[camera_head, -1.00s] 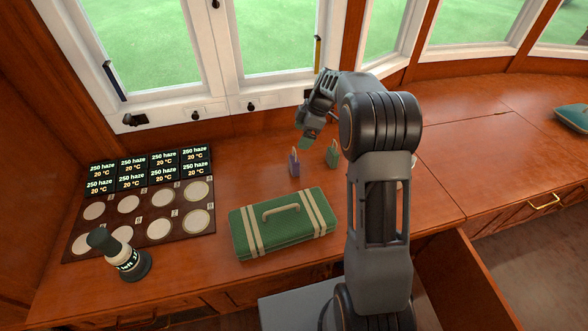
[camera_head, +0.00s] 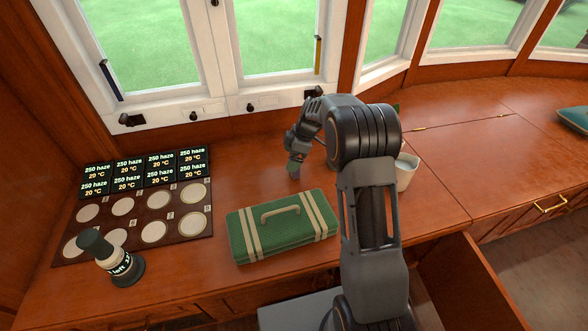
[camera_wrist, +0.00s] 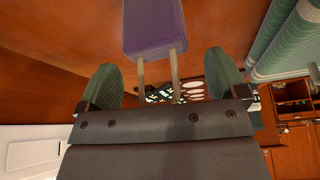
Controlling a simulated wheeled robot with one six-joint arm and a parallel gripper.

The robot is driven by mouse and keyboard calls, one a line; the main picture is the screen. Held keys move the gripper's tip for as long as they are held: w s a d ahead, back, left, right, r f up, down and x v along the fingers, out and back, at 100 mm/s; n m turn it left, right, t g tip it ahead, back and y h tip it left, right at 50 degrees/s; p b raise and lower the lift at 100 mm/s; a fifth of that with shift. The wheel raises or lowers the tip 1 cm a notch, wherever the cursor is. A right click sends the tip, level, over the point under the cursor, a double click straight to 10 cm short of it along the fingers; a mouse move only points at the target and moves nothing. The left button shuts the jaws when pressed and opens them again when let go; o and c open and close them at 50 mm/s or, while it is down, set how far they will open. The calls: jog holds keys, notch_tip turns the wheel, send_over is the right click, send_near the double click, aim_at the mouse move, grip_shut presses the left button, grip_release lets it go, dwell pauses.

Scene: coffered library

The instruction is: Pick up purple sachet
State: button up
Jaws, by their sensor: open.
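The purple sachet (camera_wrist: 153,25) fills the top middle of the wrist view. Its pale loop handle (camera_wrist: 141,75) reaches down between my two green finger pads. In the head view only a small purple part of the sachet (camera_head: 295,174) shows on the desk, under my gripper (camera_head: 297,160). My gripper (camera_wrist: 163,80) is open, one pad on each side of the handle, with gaps between. The sachet body lies just beyond the pads.
A green striped case (camera_head: 283,228) lies in front of the sachet. A dark panel with pale discs (camera_head: 121,206) and a dark stamp-like object (camera_head: 112,258) are at left. A white mug (camera_head: 407,170) stands right of my arm. Windows border the back.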

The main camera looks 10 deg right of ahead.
jog(key=c, duration=1.2)
